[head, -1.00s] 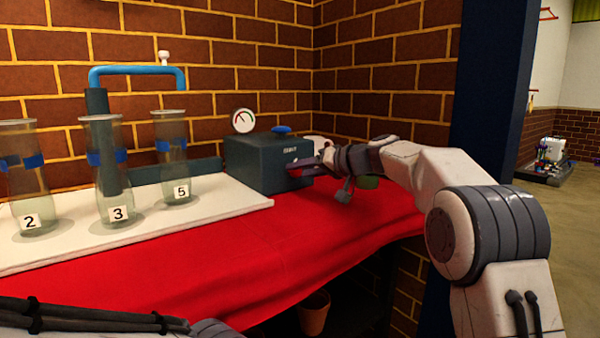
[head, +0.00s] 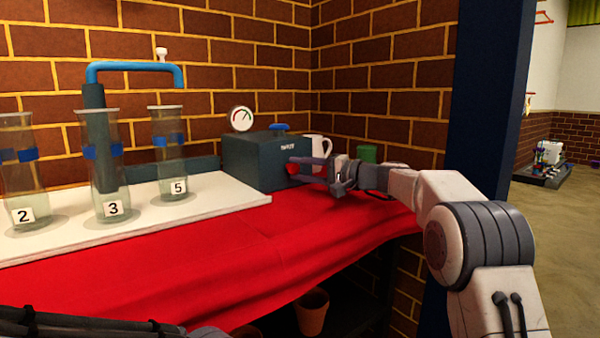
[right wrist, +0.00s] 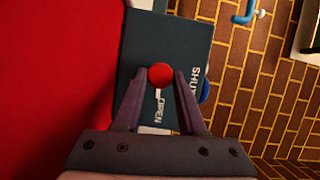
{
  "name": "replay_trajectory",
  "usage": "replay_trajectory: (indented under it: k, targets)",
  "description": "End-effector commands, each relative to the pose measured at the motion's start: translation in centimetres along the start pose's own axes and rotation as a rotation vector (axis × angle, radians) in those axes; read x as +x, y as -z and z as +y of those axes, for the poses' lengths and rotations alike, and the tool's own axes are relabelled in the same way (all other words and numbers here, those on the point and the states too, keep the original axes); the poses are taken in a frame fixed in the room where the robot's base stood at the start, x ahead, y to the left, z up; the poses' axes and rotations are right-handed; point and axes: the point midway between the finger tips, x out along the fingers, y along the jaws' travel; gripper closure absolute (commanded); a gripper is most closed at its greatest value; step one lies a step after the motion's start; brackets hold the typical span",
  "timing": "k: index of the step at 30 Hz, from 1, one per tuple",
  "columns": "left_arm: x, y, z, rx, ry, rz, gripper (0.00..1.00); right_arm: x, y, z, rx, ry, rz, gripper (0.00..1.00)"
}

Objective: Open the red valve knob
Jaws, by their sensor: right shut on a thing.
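The red valve knob (head: 293,169) is on the front of a dark teal box (head: 250,162) at the back of the table. In the right wrist view the round red knob (right wrist: 161,75) sits between the fingertips of my right gripper (right wrist: 162,80). The gripper is shut on it. The box face carries the words SHUT and OPEN, and a white mark runs from the knob toward OPEN. In the head view my right gripper (head: 300,172) reaches the knob from the right. My left arm shows at the bottom left, but its gripper is out of view.
Numbered glass vases (head: 170,155) stand on a white board (head: 235,195) at left. The red cloth (head: 250,240) in front is clear.

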Motion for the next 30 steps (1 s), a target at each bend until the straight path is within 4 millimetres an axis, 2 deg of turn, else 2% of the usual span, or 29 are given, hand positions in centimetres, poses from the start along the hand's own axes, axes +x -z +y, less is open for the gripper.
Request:
replay_trajectory:
  k: [9, 23, 24, 25, 26, 30]
  targets:
    - [0.43, -0.02, -0.03, 0.0, 0.0, 0.0, 0.5, 0.04, -0.13, 0.2, 0.086, 0.034, -0.005, 1.0]
    - [0.44, -0.02, -0.03, 0.0, 0.0, 0.0, 0.5, 0.04, -0.12, 0.19, 0.098, 0.038, -0.004, 1.0]
    - [0.44, -0.02, -0.03, 0.0, 0.0, 0.0, 0.5, 0.04, -0.12, 0.19, 0.098, 0.038, -0.004, 0.53]
    - [0.44, -0.02, -0.03, 0.0, 0.0, 0.0, 0.5, 0.04, -0.12, 0.19, 0.098, 0.038, -0.004, 0.41]
    - [0.44, -0.02, -0.03, 0.0, 0.0, 0.0, 0.5, 0.04, -0.11, 0.19, 0.098, 0.038, -0.004, 0.32]
    - [0.44, -0.02, -0.03, 0.0, 0.0, 0.0, 0.5, 0.04, -0.08, 0.16, 0.097, 0.039, -0.002, 0.32]
